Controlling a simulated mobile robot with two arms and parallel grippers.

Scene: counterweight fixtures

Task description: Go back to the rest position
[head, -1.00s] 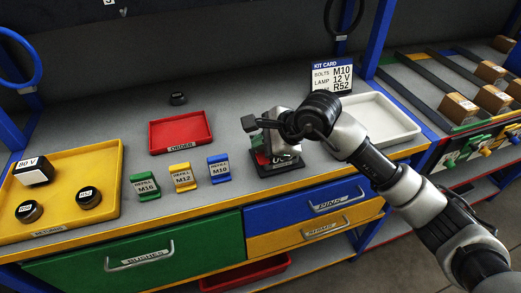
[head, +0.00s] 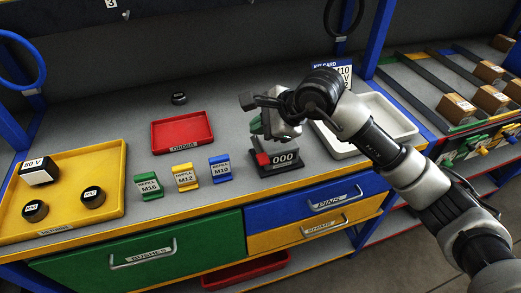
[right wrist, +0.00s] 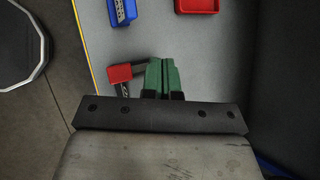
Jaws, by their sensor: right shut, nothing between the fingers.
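My right gripper (head: 257,125) is above the bench, over the back left of a small black device with a red block and a "000" display (head: 284,158). In the right wrist view its green fingers (right wrist: 161,78) are closed together with nothing between them. The device's red part (right wrist: 120,73) shows just left of the fingers there. Whether the fingertips clear the device is hard to tell. My right arm reaches in from the lower right. My left gripper is not in view.
Green, yellow and blue refill labels (head: 185,177) stand left of the device, before a red order tray (head: 182,132). A yellow tray (head: 104,160) holds several dark pieces at left. A white tray (head: 398,119) lies partly behind my arm, near the kit card (head: 345,73).

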